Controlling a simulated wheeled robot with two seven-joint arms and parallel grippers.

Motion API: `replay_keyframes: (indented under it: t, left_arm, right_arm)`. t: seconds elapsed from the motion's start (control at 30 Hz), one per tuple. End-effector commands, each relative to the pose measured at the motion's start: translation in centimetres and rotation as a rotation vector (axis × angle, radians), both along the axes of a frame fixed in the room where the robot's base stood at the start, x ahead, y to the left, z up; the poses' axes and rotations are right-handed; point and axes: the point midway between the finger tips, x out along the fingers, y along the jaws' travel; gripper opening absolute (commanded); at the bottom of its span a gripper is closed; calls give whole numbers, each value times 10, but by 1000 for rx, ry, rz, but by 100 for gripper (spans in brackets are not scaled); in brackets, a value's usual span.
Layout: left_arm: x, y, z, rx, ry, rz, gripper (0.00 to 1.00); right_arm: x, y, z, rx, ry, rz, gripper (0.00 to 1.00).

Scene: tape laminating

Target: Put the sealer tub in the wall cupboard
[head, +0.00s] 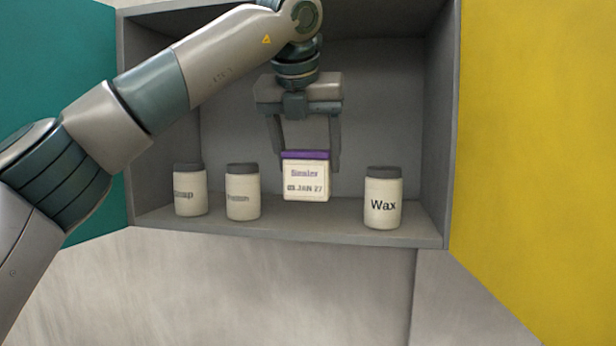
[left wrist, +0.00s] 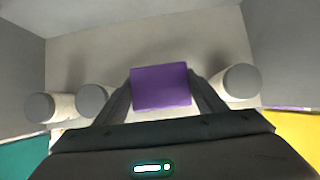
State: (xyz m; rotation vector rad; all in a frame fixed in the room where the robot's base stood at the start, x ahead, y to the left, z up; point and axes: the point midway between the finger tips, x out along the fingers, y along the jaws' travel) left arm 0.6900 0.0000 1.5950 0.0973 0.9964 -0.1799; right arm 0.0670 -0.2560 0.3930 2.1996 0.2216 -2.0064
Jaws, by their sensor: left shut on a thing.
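The sealer tub (head: 305,183) is a cream square tub with a purple lid, labelled "Sealer 03 JAN 27". My left gripper (head: 306,160) is shut on it from above, a finger on each side. The tub is upright inside the open wall cupboard (head: 340,222), between the jar on its left and the Wax jar. I cannot tell for sure whether its base touches the cupboard floor. In the left wrist view the purple lid (left wrist: 161,87) lies between the two fingers. My right gripper is not in view.
Grey-lidded jars stand on the cupboard floor: one labelled as soap (head: 190,192), a partly legible one (head: 243,194) and Wax (head: 383,200). A teal door (head: 70,60) is open at left, a yellow door (head: 535,130) at right. Gaps flank the tub.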

Motion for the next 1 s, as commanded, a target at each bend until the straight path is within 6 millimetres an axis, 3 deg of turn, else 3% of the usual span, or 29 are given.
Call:
replay_keyframes:
  t: [0.17, 0.53, 0.97, 1.0]
  left_arm:
    - [0, 0, -4, 1, 0, -1, 31]
    - [0, 1, -37, -1, 0, -1, 31]
    - [-1, 0, -43, -1, -1, -1, 31]
    - [-1, 0, -42, 0, 1, 0, 71]
  right_arm:
    - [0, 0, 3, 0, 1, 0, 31]
    - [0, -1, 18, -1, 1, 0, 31]
    - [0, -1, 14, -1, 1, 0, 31]
    - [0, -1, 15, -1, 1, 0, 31]
